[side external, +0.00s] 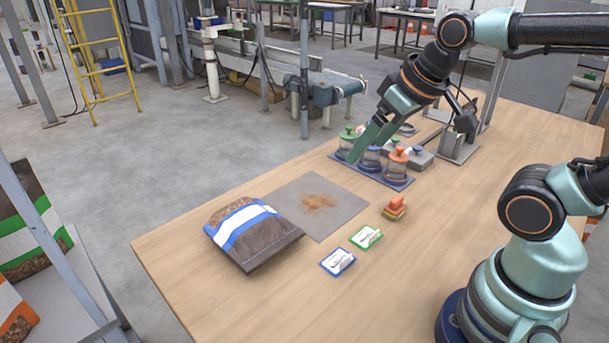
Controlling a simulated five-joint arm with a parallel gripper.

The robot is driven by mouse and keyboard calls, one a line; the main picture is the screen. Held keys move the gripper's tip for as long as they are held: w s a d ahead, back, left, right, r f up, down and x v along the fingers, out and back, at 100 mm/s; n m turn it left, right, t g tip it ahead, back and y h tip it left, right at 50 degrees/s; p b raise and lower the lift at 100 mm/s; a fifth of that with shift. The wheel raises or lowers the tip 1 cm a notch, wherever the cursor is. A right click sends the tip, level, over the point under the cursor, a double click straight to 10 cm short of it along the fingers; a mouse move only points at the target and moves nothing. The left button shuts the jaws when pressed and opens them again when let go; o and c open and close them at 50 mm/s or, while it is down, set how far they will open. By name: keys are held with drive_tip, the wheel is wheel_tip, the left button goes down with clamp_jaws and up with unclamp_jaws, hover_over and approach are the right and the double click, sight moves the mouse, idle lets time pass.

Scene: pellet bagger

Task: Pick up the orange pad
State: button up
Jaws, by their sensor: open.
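A small stack of pads (395,207) in orange, red and yellowish tones lies on the wooden table, right of the grey mat. Its top layer looks orange; I cannot tell the layers apart clearly. My gripper (366,148) is open, with its green fingers pointing down and left over the jars. It is behind and a little left of the stack, apart from it. I see nothing held in it; the exact gap between its fingers is hard to make out.
Lidded jars stand on a blue tray (398,184) beneath my gripper. A pellet bag (262,247) lies left, by the grey mat (290,195) with spilled brown pellets. A green-edged card (365,237) and a blue-edged card (338,262) lie in front.

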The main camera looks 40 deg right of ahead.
drive_tip(key=n+g, duration=0.6)
drive_tip(key=n, duration=1.2)
hover_over(398, 197)
wheel_tip(398, 197, down, 13)
drive_tip(key=f, duration=0.6)
drive_tip(key=shift+s+d, duration=0.3)
drive_tip(key=shift+d, duration=0.05)
drive_tip(key=shift+w+a+f, duration=0.15)
drive_tip(key=shift+a+f, duration=0.05)
drive_tip(key=shift+f, duration=1.15)
drive_tip(key=shift+w+a+f, duration=0.15)
drive_tip(key=shift+f, duration=1.2)
clamp_jaws()
drive_tip(key=shift+r, duration=0.1)
wheel_tip(398, 197, up, 20)
